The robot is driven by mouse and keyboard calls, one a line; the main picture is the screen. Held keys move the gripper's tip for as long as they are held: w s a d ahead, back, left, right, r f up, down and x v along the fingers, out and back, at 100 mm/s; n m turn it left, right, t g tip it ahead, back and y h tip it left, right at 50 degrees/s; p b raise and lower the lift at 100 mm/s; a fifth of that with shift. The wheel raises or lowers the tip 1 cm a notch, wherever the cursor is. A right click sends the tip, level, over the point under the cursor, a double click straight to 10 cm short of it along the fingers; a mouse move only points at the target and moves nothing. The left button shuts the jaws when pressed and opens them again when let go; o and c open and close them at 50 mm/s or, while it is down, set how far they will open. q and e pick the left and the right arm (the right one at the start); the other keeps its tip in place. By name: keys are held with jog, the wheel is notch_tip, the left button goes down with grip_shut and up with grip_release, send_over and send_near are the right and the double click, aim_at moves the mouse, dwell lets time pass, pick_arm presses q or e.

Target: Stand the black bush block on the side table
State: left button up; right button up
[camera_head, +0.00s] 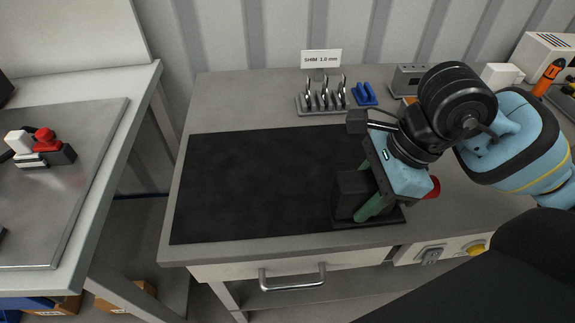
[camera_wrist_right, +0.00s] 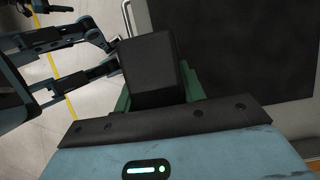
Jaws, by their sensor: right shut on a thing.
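The black bush block (camera_head: 350,193) is a dark, box-shaped block over the front right part of the black mat on the grey side table (camera_head: 240,100). My right gripper (camera_head: 359,197) comes down from the right with its green fingers shut on the block. In the right wrist view the block (camera_wrist_right: 152,72) sits between the green fingers (camera_wrist_right: 157,90). The block looks upright and very low over the table. I cannot tell whether its underside touches.
The black mat (camera_head: 255,185) is otherwise clear. Behind it are a shim rack (camera_head: 322,103), a sign (camera_head: 320,59) and a blue holder (camera_head: 365,94). A drawer handle (camera_head: 292,279) juts from the front. Another bench (camera_head: 85,130) stands left, across a gap.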

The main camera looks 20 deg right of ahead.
jog(key=w, duration=0.4)
jog(key=w+a+p, duration=0.1)
jog(key=w, duration=0.4)
jog(key=w+a+f, duration=0.1)
jog(key=w, duration=0.3)
jog(key=shift+w+a, duration=0.25)
jog(key=shift+w, duration=0.15)
jog(key=shift+w+f, duration=0.15)
jog(key=shift+w, duration=0.25)
jog(key=shift+w+a, duration=0.1)
jog(key=shift+w, duration=0.05)
jog(key=shift+w+f, duration=0.2)
jog(key=shift+w, duration=0.05)
notch_tip(320, 180, down, 3)
jog(key=shift+f+p, duration=0.1)
jog(key=shift+p, duration=0.2)
jog(key=shift+f, duration=0.2)
jog(key=o, duration=1.1)
